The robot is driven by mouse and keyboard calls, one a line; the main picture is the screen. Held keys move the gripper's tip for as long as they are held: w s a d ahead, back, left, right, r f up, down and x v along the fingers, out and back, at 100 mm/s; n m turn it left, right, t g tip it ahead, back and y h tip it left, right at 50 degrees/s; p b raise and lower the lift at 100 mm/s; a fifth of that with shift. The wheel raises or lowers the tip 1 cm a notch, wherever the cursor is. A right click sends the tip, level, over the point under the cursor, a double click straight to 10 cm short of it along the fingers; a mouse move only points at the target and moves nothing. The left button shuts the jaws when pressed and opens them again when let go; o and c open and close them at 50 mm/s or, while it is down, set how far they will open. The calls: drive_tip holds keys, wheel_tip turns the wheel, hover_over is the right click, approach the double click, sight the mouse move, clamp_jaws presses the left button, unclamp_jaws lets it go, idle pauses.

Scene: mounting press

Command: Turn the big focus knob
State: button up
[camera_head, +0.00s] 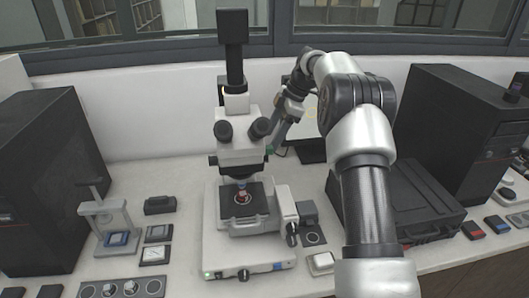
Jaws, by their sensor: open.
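A white microscope (244,232) with black eyepieces and a tall black camera on top stands on the bench in the middle. Dark knobs show low on the right side of its stand; the larger one, the likely focus knob (292,229), faces me. A slide with a red spot lies on the black stage (258,215). My gripper (271,147) is open at the right of the microscope head, well above the knobs and apart from them. Its fingers are small and partly hidden near the head, so contact there cannot be told.
My arm covers part of the bench on the right. A black case (425,203) and a tall black cabinet (462,130) stand right. A small press (107,222) and another black cabinet (45,180) stand left. A small white box (320,264) sits near the microscope's base.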

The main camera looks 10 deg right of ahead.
drive_tip(key=x, duration=0.7)
drive_tip(key=shift+r, duration=0.1)
drive_tip(key=c, duration=1)
drive_tip(key=p, duration=0.2)
drive_tip(key=shift+w+r+p, duration=0.15)
drive_tip(key=shift+r+p, duration=0.25)
drive_tip(key=shift+c, duration=0.2)
drive_tip(key=shift+w+g+p, duration=0.1)
drive_tip(key=shift+g+p, duration=0.5)
drive_tip(key=shift+p, duration=0.45)
drive_tip(key=shift+f, duration=0.35)
